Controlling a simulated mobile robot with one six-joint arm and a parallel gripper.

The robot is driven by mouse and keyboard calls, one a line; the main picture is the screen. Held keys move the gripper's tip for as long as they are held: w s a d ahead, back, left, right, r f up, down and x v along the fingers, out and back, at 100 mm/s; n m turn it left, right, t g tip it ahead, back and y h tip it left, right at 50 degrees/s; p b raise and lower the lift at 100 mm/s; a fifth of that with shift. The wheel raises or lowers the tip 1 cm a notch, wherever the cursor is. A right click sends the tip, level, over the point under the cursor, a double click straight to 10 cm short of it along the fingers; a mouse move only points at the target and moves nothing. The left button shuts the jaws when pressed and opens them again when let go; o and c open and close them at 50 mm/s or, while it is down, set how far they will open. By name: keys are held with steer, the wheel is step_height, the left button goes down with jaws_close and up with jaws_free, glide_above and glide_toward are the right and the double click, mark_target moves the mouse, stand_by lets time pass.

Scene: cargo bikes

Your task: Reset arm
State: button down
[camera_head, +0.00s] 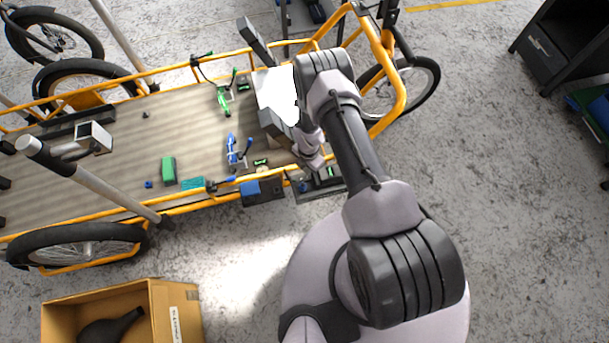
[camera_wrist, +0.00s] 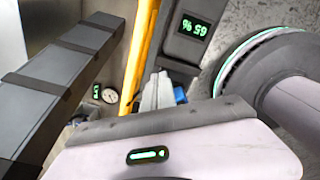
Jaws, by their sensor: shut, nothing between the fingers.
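My gripper (camera_wrist: 158,92) shows in the wrist view as pale grey fingers, shut and empty, beyond my wrist housing. In the head view my arm is bent over the front end of the orange cargo bike (camera_head: 386,60), with its wrist low near the cargo deck (camera_head: 130,140). The fingers cannot be made out clearly there. An orange frame tube (camera_wrist: 140,55) runs close beside the fingers in the wrist view.
Tools with green (camera_head: 223,100) and blue handles (camera_head: 232,150) and a green block (camera_head: 168,170) lie on the deck. An open cardboard box (camera_head: 175,310) stands at lower left. A dark cabinet (camera_head: 550,60) stands at upper right.

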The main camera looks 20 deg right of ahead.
mark_target(308, 177)
step_height(308, 177, up, 3)
steer(key=shift+r+p, duration=0.1)
steer(key=shift+p, duration=0.7)
